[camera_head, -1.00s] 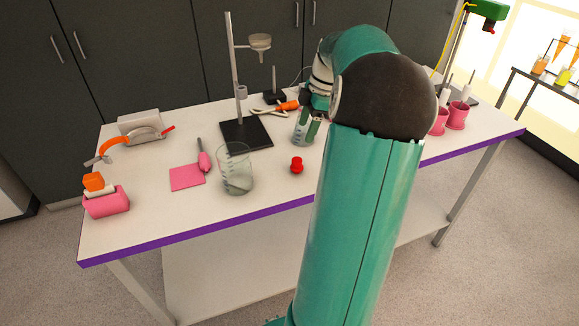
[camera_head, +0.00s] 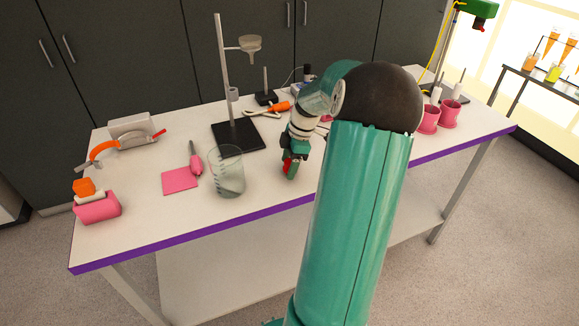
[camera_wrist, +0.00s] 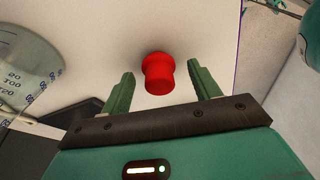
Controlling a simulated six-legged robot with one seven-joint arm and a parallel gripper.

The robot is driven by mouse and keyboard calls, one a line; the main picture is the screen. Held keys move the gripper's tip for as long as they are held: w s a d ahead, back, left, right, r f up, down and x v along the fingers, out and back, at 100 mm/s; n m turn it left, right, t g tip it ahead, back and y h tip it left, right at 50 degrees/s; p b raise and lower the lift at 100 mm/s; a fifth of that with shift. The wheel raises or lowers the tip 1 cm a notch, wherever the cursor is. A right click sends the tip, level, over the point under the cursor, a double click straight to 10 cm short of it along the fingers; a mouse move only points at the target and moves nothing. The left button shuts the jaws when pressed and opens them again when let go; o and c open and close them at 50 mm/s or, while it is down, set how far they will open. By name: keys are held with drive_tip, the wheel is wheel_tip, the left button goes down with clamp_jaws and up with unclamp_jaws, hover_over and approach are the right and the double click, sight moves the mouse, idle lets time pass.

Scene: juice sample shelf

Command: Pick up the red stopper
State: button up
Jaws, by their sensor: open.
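The red stopper (camera_wrist: 158,74) stands on the white table top in the wrist view, centred a little beyond the fingertips. My gripper (camera_wrist: 162,84) is open, with one green finger to the left of the stopper and one to the right, both apart from it. In the head view my gripper (camera_head: 291,172) is low over the table near its front edge, to the right of the glass beaker. There it mostly hides the stopper, and only a bit of red (camera_head: 287,166) shows beside the fingers.
The glass beaker (camera_head: 227,172) stands just left of my gripper; it also shows in the wrist view (camera_wrist: 28,68). A ring stand (camera_head: 238,136) is behind it. A pink mat (camera_head: 180,181) lies farther left. Pink pots (camera_head: 449,114) stand at the right.

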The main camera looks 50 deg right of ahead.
drive_tip(key=c, duration=1.1)
drive_tip(key=shift+o, duration=0.2)
drive_tip(key=shift+r, duration=0.1)
